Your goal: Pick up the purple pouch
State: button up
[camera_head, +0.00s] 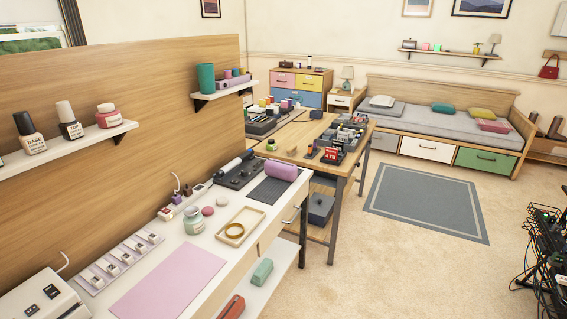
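A purple pouch (284,171), long and rounded, lies at the far right end of the white desk (213,249). It lies just behind the dark mesh mat (268,190), and I cannot tell whether they touch. Its top and near side show, and nothing covers it. My gripper is not in view.
A wooden tray (240,226) with a ring-shaped item, a jar (194,220) and a pink mat (170,284) are on the desk. A cluttered wooden table (341,160) stands beyond. A black rack with cables (545,250) is at the right edge. Carpet between is clear.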

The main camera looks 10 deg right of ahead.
aim_at(280, 169)
jog(key=i+l, duration=0.8)
jog(key=i, duration=0.25)
jog(key=i+l+u, duration=0.1)
jog(key=i+l, duration=0.7)
jog(key=i, duration=0.25)
jog(key=i+l+u, duration=0.1)
jog(key=i+l, duration=0.8)
jog(key=i, duration=0.15)
